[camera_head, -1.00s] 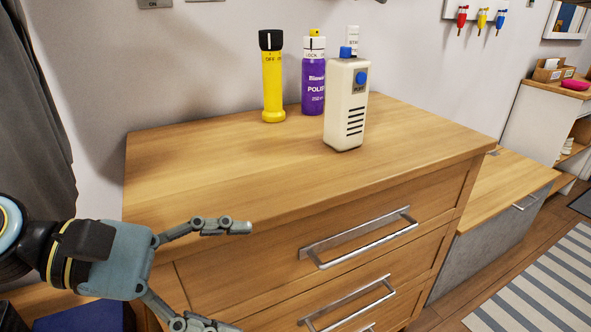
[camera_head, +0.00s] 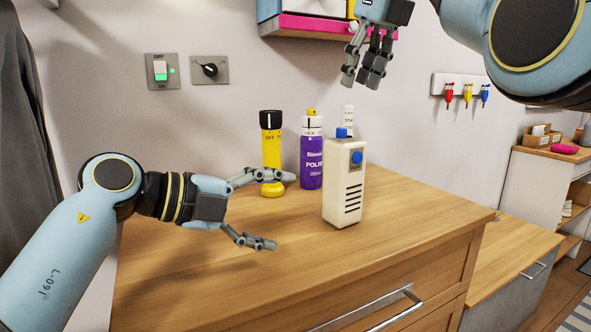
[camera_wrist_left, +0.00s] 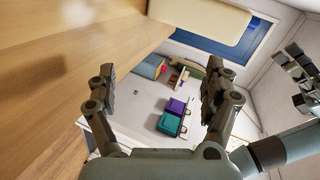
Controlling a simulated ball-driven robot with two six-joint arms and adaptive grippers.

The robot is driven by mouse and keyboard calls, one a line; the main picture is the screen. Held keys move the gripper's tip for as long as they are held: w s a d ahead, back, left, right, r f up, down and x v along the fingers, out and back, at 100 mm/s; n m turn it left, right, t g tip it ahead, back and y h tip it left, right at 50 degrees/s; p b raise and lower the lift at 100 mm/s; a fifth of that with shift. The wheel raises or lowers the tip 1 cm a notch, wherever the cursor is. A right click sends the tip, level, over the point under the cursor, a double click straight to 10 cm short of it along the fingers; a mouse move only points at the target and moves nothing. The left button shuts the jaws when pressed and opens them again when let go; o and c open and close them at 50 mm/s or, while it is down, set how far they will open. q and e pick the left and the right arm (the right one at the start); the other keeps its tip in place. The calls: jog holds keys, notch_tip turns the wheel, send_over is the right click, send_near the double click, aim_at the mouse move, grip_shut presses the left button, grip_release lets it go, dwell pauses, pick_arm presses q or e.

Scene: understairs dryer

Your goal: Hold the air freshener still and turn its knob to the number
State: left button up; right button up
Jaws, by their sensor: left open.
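The air freshener looks to be the cream upright box (camera_head: 343,190) with dark vent slots, standing on the wooden cabinet top. It has a blue round knob (camera_head: 357,157) on its front and a blue piece on top; any number by the knob is too small to read. My left gripper (camera_head: 282,210) is open and empty, left of the box, fingers pointing at it, apart from it. In the left wrist view a cream surface (camera_wrist_left: 200,18), likely the box, lies beyond the open fingers. My right gripper (camera_head: 361,80) hangs above the box, pointing down, empty, its fingertips apart.
A yellow torch (camera_head: 271,150), partly behind my left finger, and a purple polish can (camera_head: 312,165) stand close behind. A white bottle (camera_head: 347,118) is behind the box. The wooden cabinet top (camera_head: 200,275) is clear at the front. A switch (camera_head: 161,71) and dial (camera_head: 210,70) are on the wall.

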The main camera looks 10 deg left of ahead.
aim_at(331, 179)
pick_arm(q)
jog(key=w+d+r+n+y, duration=0.15)
jog(key=w+n, duration=0.25)
jog(key=n, duration=0.4)
jog(key=w+d+r+n+h, duration=0.1)
jog(key=w+d+r+n, duration=0.15)
jog(key=n, duration=0.65)
jog(key=shift+y, duration=0.25)
jog(key=x, duration=0.6)
jog(key=w+x, duration=0.1)
jog(key=x, duration=0.3)
jog(key=shift+w+a+r, duration=0.15)
jog(key=shift+a, duration=0.25)
jog(key=c, duration=1.4)
